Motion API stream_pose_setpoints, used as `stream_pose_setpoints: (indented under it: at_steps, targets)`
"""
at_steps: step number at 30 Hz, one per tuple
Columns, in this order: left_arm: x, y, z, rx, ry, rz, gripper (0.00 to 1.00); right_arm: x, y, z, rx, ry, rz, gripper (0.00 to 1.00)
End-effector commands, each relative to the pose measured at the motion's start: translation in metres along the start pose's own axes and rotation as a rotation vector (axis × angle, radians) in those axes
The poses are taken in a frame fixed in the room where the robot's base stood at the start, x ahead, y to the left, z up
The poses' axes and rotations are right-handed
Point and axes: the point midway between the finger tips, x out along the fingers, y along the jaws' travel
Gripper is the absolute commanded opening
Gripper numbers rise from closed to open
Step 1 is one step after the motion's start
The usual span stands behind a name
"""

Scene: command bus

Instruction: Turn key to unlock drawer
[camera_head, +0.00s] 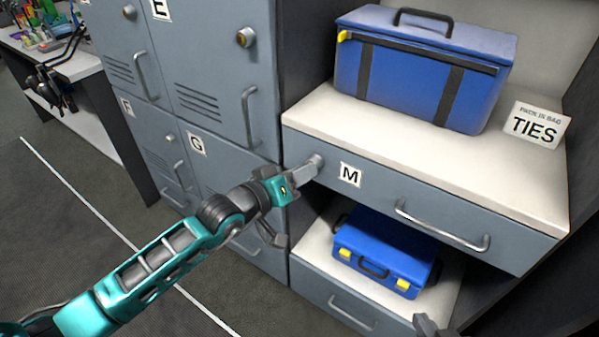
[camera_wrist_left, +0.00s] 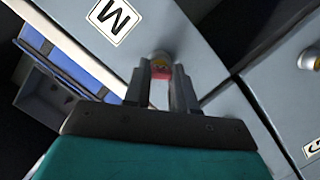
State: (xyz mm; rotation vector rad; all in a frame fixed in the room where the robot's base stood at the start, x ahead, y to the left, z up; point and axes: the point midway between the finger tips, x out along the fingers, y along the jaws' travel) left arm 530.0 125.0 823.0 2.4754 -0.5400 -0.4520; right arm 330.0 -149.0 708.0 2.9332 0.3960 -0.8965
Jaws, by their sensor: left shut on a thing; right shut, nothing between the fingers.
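The grey drawer (camera_head: 370,187) marked M is closed under the white counter. My left gripper (camera_head: 304,174) is at this lock. In the left wrist view, its fingers (camera_wrist_left: 161,88) are shut on a small red key (camera_wrist_left: 160,72) right in front of the lock. The key is mostly hidden, so its turn angle is unclear. My right gripper (camera_head: 430,325), shut and empty, shows partly at the bottom edge.
A large blue bag (camera_head: 425,72) and a TIES sign (camera_head: 536,126) stand on the counter (camera_head: 420,135). A small blue case (camera_head: 385,250) sits on the shelf below. Grey lockers (camera_head: 215,75) stand left of the drawer. A workbench (camera_head: 85,62) is far left.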

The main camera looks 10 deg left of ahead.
Motion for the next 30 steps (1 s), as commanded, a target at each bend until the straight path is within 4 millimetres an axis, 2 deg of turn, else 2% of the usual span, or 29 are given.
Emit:
stream_pose_setpoints:
  at_steps: [2,9,19,20,27,30]
  targets:
    - [-0.0001,0.0008,-0.0010,0.021,0.001,-0.005,0.04,-0.0007,-0.0004,-0.0013,0.002,0.000,0.000,0.00]
    - [0.0005,0.0015,0.0009,0.256,0.002,-0.066,0.04,-0.0003,-0.0012,-0.0017,0.006,0.002,0.000,0.00]
    - [0.0000,0.0016,-0.0002,0.305,0.000,-0.078,0.04,-0.0001,-0.0012,-0.0015,0.007,0.002,0.000,0.00]
    - [0.0000,0.0016,-0.0002,0.305,0.000,-0.078,0.26,-0.0001,-0.0012,-0.0015,0.007,0.002,0.000,0.00]
    - [0.0000,0.0016,-0.0001,0.303,0.000,-0.077,0.49,-0.0001,-0.0012,-0.0014,0.007,0.002,0.000,0.00]
    - [0.0000,0.0016,0.0000,0.303,0.000,-0.077,0.55,-0.0001,-0.0012,-0.0013,0.006,0.002,0.000,0.00]
